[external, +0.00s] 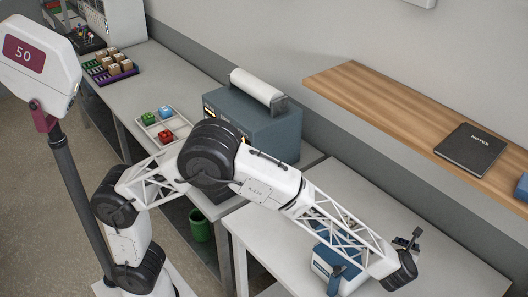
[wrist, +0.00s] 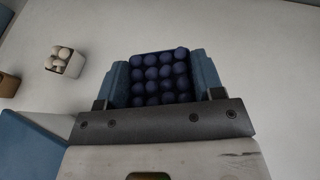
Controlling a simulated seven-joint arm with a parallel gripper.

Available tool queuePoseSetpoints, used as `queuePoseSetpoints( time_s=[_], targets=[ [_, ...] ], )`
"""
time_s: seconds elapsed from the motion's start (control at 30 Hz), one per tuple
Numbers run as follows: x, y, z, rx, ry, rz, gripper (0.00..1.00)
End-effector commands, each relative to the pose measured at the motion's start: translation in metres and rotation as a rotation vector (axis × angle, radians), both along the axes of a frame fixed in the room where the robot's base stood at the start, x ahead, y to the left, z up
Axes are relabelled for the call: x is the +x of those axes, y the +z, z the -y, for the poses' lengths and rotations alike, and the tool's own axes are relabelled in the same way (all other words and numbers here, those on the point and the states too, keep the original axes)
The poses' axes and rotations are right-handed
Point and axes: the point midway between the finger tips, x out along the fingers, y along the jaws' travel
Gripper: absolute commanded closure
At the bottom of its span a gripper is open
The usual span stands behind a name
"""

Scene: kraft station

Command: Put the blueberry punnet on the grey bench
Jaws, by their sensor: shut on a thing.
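The blueberry punnet (wrist: 158,78) is a dark tray with rows of round dark-blue berries. In the wrist view it sits between the two blue fingers of my gripper (wrist: 160,72), which is shut on it. A pale surface lies beyond it; its height above that surface cannot be told. A grey bench (external: 167,80) runs along the wall. A pale table (external: 440,270) stands at the front right, under my arm; which one the task names is unclear.
A blue machine with a white roll (external: 275,135) and a tray of coloured blocks (external: 147,122) stand on the bench. A blue-and-white box (external: 328,262) is partly behind my arm. A wooden shelf (external: 370,92) holds a notebook (external: 470,150). A mushroom punnet (wrist: 70,68) is at left.

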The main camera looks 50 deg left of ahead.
Motion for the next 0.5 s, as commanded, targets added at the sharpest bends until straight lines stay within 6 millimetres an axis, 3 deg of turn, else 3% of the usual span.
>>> queuePoseSetpoints(
  time_s=[0.23,0.5],
  targets=[
    [0.000,-0.033,0.000,-0.001,0.000,0.000,0.63],
    [0.000,-0.041,0.000,-0.001,0.000,0.000,0.63]
  ],
)
